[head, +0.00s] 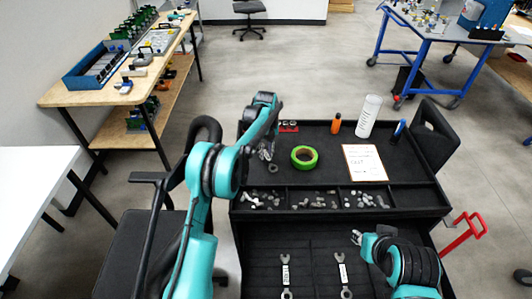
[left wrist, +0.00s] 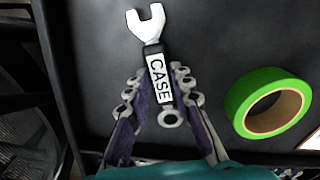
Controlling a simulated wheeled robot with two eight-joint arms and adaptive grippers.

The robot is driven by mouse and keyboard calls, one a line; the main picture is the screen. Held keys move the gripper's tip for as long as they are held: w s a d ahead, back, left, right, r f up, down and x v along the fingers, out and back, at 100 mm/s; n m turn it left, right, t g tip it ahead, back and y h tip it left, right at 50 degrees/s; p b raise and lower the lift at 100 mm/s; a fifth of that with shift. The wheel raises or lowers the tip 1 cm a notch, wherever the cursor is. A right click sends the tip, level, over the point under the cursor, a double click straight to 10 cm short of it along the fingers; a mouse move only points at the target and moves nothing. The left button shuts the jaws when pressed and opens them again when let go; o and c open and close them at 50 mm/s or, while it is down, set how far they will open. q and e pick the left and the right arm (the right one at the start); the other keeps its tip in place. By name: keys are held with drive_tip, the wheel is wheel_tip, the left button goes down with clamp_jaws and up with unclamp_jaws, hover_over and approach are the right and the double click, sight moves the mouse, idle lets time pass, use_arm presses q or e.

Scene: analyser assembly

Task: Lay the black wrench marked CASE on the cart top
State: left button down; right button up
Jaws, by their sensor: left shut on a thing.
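The wrench marked CASE (left wrist: 158,78) shows in the left wrist view, with a pale open end, a white label and a ring end. My left gripper (head: 266,154) is shut on it, with a finger on each side of the label; this grip also shows in the left wrist view (left wrist: 160,95). The wrench is over the left part of the black cart top (head: 325,143). I cannot tell whether it touches the surface. In the head view the gripper hides most of it. My right gripper (head: 357,238) is over the open drawer, too small to read.
A green tape roll (head: 304,157) lies right of my left gripper. A paper sheet (head: 364,163), orange bottle (head: 336,124), clear cylinder (head: 368,116) and blue marker (head: 398,131) are farther right. Small parts fill the front tray (head: 318,199). Two wrenches (head: 285,272) (head: 342,272) lie in the drawer.

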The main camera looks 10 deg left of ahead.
sight(266, 155)
use_arm(q)
drive_tip(key=c, duration=1.3)
unclamp_jaws()
drive_tip(key=shift+f, duration=0.15)
drive_tip(key=shift+c, duration=0.2)
wheel_tip(266, 155, up, 12)
drive_tip(key=p, duration=0.3)
drive_tip(key=shift+p, duration=0.4)
